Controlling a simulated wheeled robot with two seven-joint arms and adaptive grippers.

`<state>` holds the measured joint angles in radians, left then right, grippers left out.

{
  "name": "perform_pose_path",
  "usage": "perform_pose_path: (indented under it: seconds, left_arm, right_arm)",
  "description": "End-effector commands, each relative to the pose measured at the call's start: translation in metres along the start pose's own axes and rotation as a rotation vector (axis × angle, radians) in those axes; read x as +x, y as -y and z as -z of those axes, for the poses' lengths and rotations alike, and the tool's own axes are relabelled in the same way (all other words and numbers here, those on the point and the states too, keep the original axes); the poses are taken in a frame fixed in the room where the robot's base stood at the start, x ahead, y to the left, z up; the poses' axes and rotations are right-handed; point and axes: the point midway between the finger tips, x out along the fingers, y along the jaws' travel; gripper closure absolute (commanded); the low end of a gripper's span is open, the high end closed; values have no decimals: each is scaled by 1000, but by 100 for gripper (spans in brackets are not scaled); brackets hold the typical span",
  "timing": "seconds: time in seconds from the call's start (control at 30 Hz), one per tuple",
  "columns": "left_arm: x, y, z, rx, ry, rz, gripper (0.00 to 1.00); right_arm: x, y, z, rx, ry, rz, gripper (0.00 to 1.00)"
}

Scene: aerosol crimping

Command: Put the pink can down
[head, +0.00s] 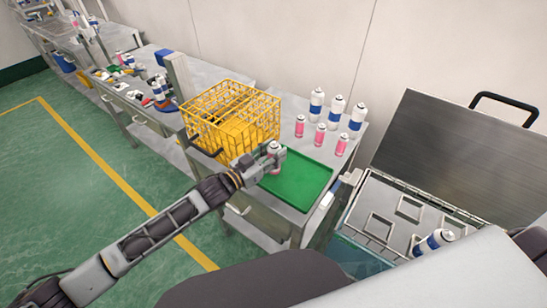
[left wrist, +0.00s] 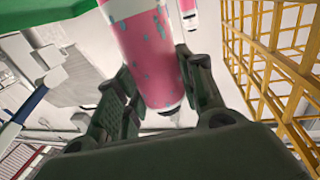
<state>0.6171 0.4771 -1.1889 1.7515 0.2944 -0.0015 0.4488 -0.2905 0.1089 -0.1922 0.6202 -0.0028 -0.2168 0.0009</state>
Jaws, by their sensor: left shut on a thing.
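The pink can (left wrist: 148,45) with a white top is between the fingers of my left gripper (left wrist: 160,78), which is shut on it. In the head view my left gripper (head: 271,158) holds the can over the far left part of the green tray (head: 303,183), close to the yellow basket. The can looks about upright. The gripper hides much of it in the head view, and I cannot tell whether its base touches the tray. My right gripper is not in view.
The yellow wire basket (head: 232,122) stands just left of the tray. Several pink cans (head: 320,135) and white-and-blue cans (head: 336,110) stand behind it. The tray's middle and right are clear. A metal-lidded bath (head: 400,215) holding a tilted white-and-blue can is at right.

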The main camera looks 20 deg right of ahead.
Motion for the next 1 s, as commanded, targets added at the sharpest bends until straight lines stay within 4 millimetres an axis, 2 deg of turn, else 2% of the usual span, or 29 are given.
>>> perform_pose_path:
  seconds: [0.23, 0.77, 0.8, 0.93, 1.0]
  left_arm:
    - [0, 0, -23, 0, -2, 0, 89]
    - [0, 0, -28, 0, -2, -1, 89]
    - [0, 0, -28, 0, -1, -1, 57]
    - [0, 0, -28, 0, -1, -1, 40]
    - [0, 0, -28, 0, 0, -1, 40]
  right_arm:
    - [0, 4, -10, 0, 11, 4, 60]
    - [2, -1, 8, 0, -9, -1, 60]
    - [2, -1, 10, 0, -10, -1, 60]
    - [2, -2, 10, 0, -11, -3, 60]
    - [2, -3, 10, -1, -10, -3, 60]
